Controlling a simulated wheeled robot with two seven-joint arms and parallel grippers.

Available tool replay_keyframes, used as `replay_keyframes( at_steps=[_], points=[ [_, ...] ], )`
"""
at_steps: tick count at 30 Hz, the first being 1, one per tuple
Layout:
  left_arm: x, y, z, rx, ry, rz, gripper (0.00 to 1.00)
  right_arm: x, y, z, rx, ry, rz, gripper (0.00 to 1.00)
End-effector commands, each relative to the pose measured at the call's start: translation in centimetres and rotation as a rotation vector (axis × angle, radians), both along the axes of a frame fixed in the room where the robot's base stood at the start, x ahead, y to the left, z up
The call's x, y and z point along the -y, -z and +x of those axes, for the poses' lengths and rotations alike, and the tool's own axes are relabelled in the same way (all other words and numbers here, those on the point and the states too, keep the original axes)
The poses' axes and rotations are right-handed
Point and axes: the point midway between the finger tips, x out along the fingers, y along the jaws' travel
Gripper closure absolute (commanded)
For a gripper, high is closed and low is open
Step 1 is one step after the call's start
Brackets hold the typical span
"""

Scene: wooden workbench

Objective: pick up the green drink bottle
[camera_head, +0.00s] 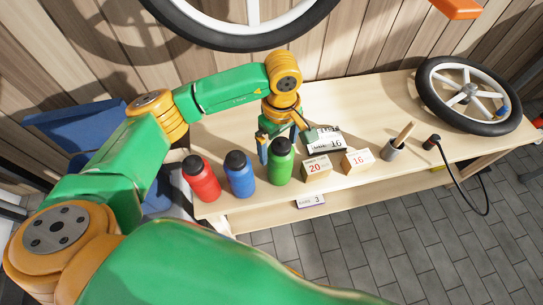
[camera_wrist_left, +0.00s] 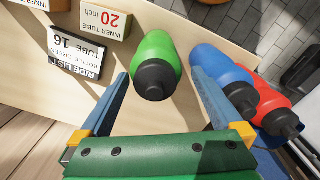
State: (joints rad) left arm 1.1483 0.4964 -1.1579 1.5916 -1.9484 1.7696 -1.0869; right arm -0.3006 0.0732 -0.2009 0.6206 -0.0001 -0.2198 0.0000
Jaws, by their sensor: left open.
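The green drink bottle (camera_head: 281,161) with a black cap stands on the workbench (camera_head: 345,100), right of the blue bottle (camera_head: 240,174) and the red bottle (camera_head: 201,178). My left gripper (camera_head: 278,138) is right behind the green bottle, which hides part of it. In the left wrist view the gripper (camera_wrist_left: 168,95) is open, its two blue fingers apart, and the green bottle (camera_wrist_left: 155,65) shows between and beyond their tips. I cannot tell if the fingers reach around it. The blue bottle (camera_wrist_left: 222,70) is close to the right-hand finger. My right gripper is not in view.
Boxes marked 20 (camera_head: 317,168) and 16 (camera_head: 358,161) stand right of the green bottle. A black-edged sign (camera_head: 325,140) is behind them. The bench's front edge is close to the bottles.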

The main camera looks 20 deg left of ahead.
Motion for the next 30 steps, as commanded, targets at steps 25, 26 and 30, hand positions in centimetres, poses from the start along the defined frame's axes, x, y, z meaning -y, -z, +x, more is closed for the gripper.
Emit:
replay_keyframes(
  at_steps=[25, 26, 30],
  points=[
    [0.3, 5.4, 0.2, -0.003, -0.003, -0.005, 0.86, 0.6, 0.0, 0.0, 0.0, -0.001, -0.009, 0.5],
    [0.3, 5.4, 0.2, -0.003, -0.003, -0.005, 0.94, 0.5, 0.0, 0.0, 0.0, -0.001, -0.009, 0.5],
    [0.3, 5.4, 0.3, -0.003, -0.003, -0.005, 0.96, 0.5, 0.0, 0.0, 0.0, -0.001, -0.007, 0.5]
  ],
)
